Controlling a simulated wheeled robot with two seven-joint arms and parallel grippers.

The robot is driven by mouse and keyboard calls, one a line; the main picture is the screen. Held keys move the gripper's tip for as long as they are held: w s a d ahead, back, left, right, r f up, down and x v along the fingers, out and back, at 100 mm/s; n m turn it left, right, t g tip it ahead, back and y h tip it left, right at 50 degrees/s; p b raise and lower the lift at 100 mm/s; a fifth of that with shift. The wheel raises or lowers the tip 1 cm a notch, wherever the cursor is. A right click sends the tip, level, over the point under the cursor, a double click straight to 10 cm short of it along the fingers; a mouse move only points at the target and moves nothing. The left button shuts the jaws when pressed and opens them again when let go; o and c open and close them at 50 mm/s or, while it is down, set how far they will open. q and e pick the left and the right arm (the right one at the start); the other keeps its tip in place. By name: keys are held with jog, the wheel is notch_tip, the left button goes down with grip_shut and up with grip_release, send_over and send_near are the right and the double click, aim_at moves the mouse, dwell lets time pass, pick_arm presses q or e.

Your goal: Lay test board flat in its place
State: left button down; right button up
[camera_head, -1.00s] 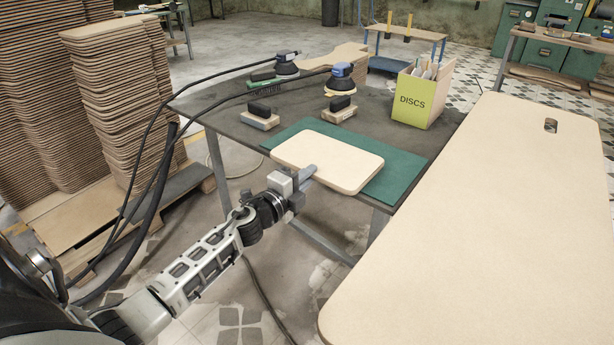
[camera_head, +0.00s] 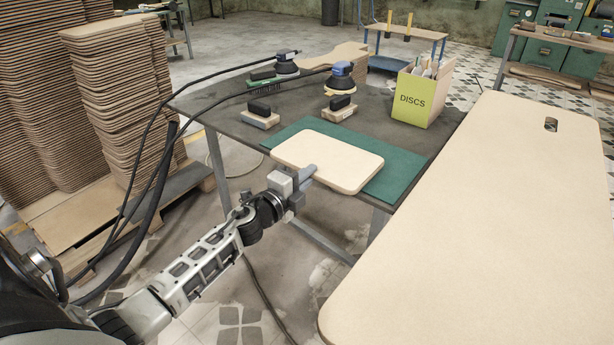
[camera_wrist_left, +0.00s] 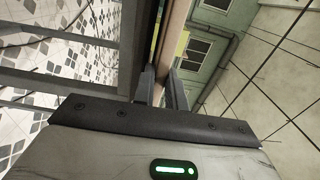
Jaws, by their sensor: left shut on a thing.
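The test board (camera_head: 330,158) is a pale, flat wooden piece with rounded corners. In the head view it lies over the green mat (camera_head: 400,176) on the dark table, its near edge reaching past the mat toward the table's front. My left gripper (camera_head: 308,174) is shut on the board's near left edge. In the left wrist view the fingers (camera_wrist_left: 161,88) close on the board's thin edge (camera_wrist_left: 175,35). I cannot tell whether the board rests fully on the mat or is slightly above it. My right gripper is not in view.
Sanding blocks (camera_head: 260,117) and sanders (camera_head: 341,76) with black hoses stand behind the mat. A yellow-green DISCS box (camera_head: 413,98) is at the back right. A large pale board (camera_head: 480,220) fills the right side. Stacked curved boards (camera_head: 125,90) stand on a pallet at left.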

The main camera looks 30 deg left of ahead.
pick_arm(q)
jog(key=shift+f+b, duration=0.35)
jog(key=c, duration=1.5)
grip_release()
jog(key=shift+f, duration=0.2)
jog(key=shift+s, duration=0.1)
jog(key=shift+s+a, duration=0.15)
jog(key=shift+s, duration=1.35)
jog(key=shift+s+a, duration=0.1)
jog(key=shift+s, duration=1.35)
jog(key=o, duration=0.6)
jog(key=shift+c, duration=0.2)
jog(key=shift+f, duration=0.1)
